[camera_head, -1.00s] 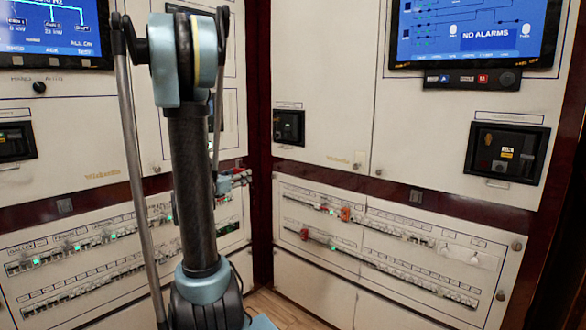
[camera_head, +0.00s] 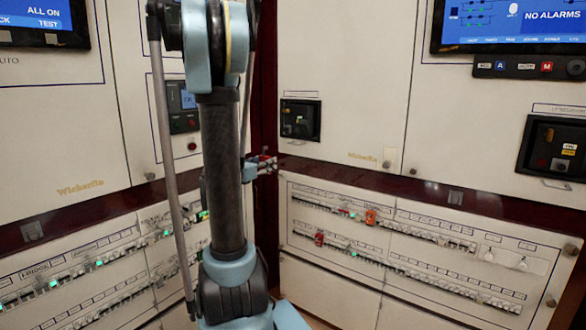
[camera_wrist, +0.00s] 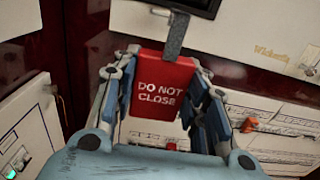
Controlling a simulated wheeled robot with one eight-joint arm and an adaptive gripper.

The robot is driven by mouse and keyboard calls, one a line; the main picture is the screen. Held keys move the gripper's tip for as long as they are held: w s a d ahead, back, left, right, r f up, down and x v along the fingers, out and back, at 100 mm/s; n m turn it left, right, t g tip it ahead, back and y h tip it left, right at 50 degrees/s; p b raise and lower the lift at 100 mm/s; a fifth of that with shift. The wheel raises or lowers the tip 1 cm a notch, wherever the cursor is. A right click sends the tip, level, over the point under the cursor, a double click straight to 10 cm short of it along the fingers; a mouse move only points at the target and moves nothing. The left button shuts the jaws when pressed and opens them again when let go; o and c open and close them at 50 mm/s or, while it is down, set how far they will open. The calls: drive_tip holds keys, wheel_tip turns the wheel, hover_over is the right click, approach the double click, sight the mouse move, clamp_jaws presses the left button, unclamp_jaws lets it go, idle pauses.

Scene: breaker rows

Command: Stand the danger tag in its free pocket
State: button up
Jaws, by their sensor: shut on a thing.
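The danger tag (camera_wrist: 160,88) is a red plate reading "DO NOT CLOSE", with a grey strap at its top, in the wrist view. My gripper (camera_wrist: 163,76) is shut on it, one finger at each side edge. The text reads upright. In the head view my gripper (camera_head: 262,165) is small and partly hidden behind my arm, in front of the corner between the panels. I cannot make out the free pocket in either view.
The right lower panel has two breaker rows, with an orange piece (camera_head: 370,217) and a red piece (camera_head: 319,238). Two white round knobs (camera_head: 505,261) are on its right part. The left panel (camera_head: 100,265) also carries breaker rows. A dark red ledge (camera_head: 400,187) runs above the rows.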

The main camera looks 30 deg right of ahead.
drive_tip(key=shift+d, duration=0.2)
drive_tip(key=x, duration=1.8)
drive_tip(key=shift+s+f, duration=0.1)
drive_tip(key=shift+f, duration=0.3)
drive_tip(key=shift+a+f, duration=0.1)
drive_tip(key=shift+f, duration=0.05)
drive_tip(key=shift+f, duration=0.2)
drive_tip(key=o, duration=1)
drive_tip(key=shift+o, duration=0.2)
